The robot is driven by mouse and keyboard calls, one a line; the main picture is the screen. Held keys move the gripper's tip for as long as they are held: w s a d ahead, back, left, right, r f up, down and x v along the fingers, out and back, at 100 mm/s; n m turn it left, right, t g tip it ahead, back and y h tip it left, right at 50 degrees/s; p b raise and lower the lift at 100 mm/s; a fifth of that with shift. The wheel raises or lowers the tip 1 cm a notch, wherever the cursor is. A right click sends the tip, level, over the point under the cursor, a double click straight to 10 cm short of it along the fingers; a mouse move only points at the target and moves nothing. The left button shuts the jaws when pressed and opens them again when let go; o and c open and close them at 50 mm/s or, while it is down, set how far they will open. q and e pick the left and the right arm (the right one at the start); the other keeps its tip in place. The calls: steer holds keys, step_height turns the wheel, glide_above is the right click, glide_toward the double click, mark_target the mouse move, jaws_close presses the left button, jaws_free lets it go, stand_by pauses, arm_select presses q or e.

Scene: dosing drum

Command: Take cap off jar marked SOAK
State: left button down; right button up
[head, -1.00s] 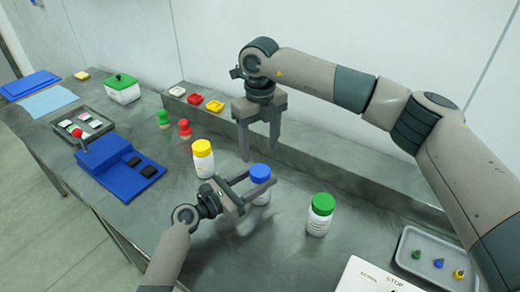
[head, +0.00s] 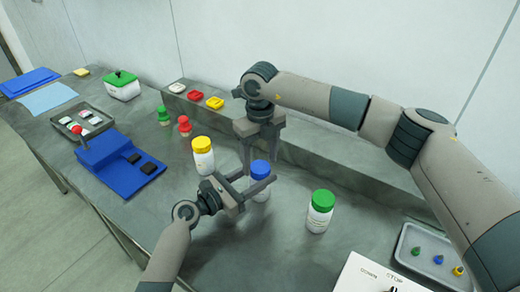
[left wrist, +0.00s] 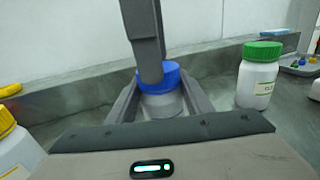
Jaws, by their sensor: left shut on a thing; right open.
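A white jar with a blue cap (head: 260,170) stands on the bench. My left gripper (head: 257,188) is shut on its body, with the fingers along both sides below the cap; the jar also shows in the left wrist view (left wrist: 160,105). My right gripper (head: 260,160) is open, pointing down, with its fingers at about cap height around the blue cap; contact cannot be told. A yellow-capped jar (head: 204,160) stands to the left and a green-capped jar (head: 320,212) to the right. I cannot read SOAK on any label; the blue-capped jar's label is hidden.
A raised ledge (head: 330,165) runs along the wall behind the jars. A grey tray (head: 405,240) with small coloured pieces and a white panel (head: 360,275) lie at the right. A blue stand (head: 110,165) and red and green stoppers are at the left.

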steer(key=shift+f, duration=0.85)
steer(key=c, duration=1.1)
steer(key=shift+n, duration=1.7)
steer(key=o, duration=1.2)
